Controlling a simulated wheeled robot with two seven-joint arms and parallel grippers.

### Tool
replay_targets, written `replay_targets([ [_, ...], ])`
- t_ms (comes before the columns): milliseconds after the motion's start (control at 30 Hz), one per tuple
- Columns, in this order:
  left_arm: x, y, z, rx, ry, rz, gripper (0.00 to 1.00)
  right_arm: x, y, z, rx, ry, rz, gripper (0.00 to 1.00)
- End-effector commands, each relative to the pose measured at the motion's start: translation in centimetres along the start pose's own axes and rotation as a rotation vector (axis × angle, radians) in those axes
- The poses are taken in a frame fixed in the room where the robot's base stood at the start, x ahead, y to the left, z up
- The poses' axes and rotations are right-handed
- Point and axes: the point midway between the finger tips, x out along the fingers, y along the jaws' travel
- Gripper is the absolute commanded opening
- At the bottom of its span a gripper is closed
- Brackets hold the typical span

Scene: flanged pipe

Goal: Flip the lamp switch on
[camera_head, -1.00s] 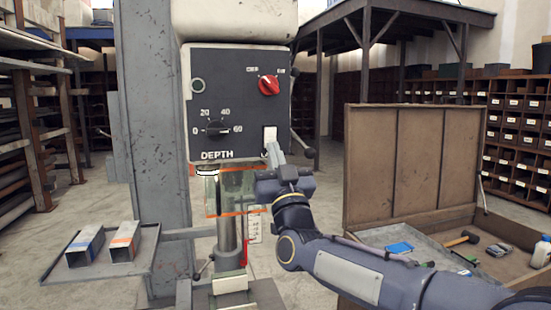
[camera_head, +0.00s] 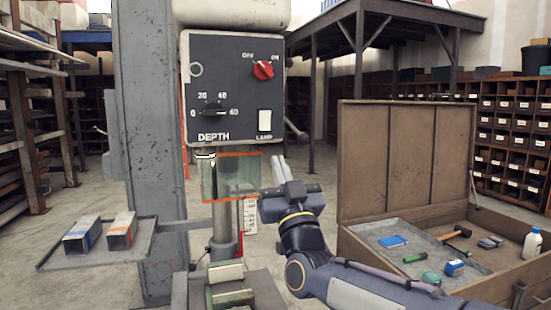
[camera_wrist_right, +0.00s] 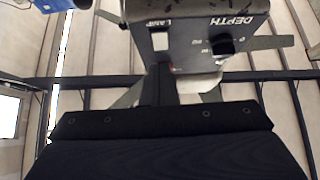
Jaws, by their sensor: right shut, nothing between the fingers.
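The lamp switch (camera_head: 264,121) is a white rocker above the label LAMP, at the lower right of the dark control panel (camera_head: 225,75). It also shows in the right wrist view (camera_wrist_right: 160,41). I cannot tell its on or off position. My right gripper (camera_head: 280,168) is shut and empty, below and slightly right of the switch, apart from the panel. In the right wrist view its dark body fills the bottom. My left gripper is not in view.
The panel also has a red rotary knob (camera_head: 263,70) and a depth dial (camera_head: 213,112). A clear orange-edged guard (camera_head: 230,178) hangs below it. An open wooden chest (camera_head: 404,160) with tools stands right. A tray (camera_head: 60,262) with two metal blocks is left.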

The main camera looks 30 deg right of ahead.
Motion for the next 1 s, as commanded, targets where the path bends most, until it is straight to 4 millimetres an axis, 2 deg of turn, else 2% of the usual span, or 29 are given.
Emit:
replay_targets([
  [33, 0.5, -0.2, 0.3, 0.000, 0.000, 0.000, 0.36, -1.2, 0.0, 0.4, -0.001, 0.000, -0.001, 0.00],
  [100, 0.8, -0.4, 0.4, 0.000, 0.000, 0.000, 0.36, -2.2, 0.0, 0.7, -0.001, 0.000, -0.001, 0.00],
  [300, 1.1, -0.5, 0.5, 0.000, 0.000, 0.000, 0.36, -3.8, 0.0, 1.0, -0.001, 0.000, 0.000, 0.00],
  [867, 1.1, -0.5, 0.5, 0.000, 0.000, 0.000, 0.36, -3.9, 0.0, 1.0, 0.000, 0.000, 0.000, 0.00],
  [1000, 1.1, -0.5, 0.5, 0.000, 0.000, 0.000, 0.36, -4.5, -0.3, 1.7, 0.010, -0.055, -0.021, 0.00],
])
